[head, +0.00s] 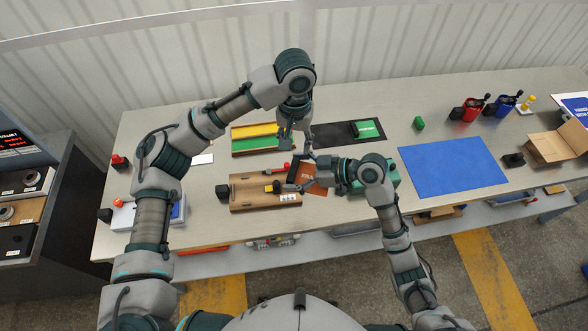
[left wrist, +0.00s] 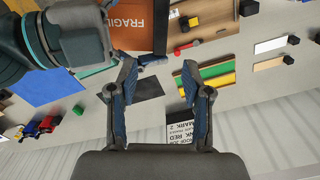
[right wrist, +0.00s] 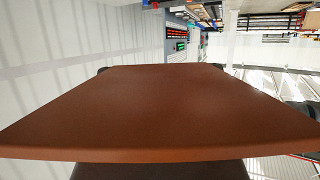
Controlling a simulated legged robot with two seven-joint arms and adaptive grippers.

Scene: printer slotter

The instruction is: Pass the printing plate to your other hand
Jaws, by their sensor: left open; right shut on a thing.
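The printing plate (head: 316,180) is orange-brown with white lettering. My right gripper (head: 303,172) is shut on it and holds it above the middle of the table. The plate (right wrist: 160,115) fills the lower right wrist view, its plain face hiding my right fingers. My left gripper (head: 296,150) is open and empty, just behind the plate in the head view. In the left wrist view the plate (left wrist: 140,22) reads "FRAGILE" at the top, beyond the open left fingers (left wrist: 157,76) and apart from them; my right arm is at the upper left.
A green-and-yellow slotted holder (head: 254,148) and a black mat (head: 335,134) lie behind. A blue mat (head: 455,168) is at the right, with red (head: 467,108) and blue (head: 501,105) containers behind it.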

